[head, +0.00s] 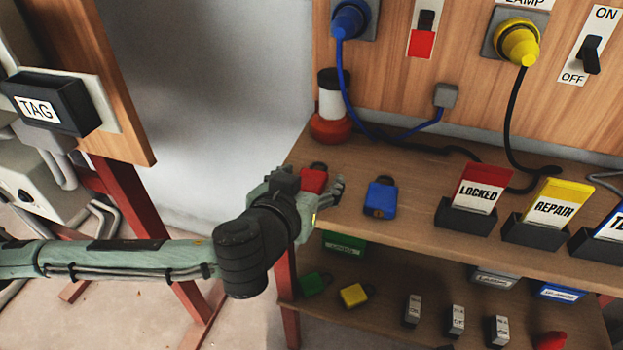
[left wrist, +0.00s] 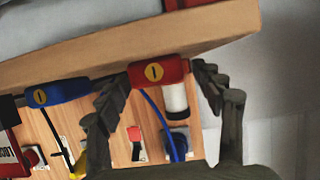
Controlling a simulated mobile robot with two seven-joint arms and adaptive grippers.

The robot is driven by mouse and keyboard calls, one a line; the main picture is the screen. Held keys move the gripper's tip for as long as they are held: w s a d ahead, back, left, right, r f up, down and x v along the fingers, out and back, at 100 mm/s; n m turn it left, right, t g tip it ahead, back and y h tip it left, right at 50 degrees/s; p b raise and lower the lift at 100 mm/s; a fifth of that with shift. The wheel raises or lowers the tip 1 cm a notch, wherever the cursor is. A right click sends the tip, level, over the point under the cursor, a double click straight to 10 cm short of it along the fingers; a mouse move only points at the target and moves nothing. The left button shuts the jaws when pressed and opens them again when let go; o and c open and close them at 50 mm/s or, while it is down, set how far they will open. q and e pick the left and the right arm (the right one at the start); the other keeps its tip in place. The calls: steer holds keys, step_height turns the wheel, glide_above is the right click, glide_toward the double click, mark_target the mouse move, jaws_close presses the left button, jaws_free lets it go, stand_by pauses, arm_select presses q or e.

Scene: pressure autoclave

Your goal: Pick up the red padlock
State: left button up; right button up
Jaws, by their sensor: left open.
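The red padlock (head: 314,180) lies on the upper wooden shelf near its left end, with its dark shackle toward the back. My left gripper (head: 311,190) is at the padlock and hides part of its body. In the left wrist view the red padlock (left wrist: 158,72), with a yellow round mark, sits between the two open fingers (left wrist: 166,84). The fingers flank it, with a visible gap on the right; I cannot tell whether the left finger touches it. My right gripper is in neither view.
A blue padlock (head: 381,198) lies just right of the gripper. A red-and-white cylinder (head: 331,105) and the blue cable (head: 386,137) are behind. Sign holders (head: 466,215) stand further right. Green (head: 314,284) and yellow (head: 354,295) padlocks lie on the lower shelf.

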arm_select(q)
steer(key=shift+w+d+f, duration=0.1)
steer(key=shift+w+f, duration=0.05)
steer(key=shift+w, duration=0.25)
steer(key=shift+c, duration=1.3)
steer(key=c, duration=1.1)
steer(key=shift+o, duration=0.2)
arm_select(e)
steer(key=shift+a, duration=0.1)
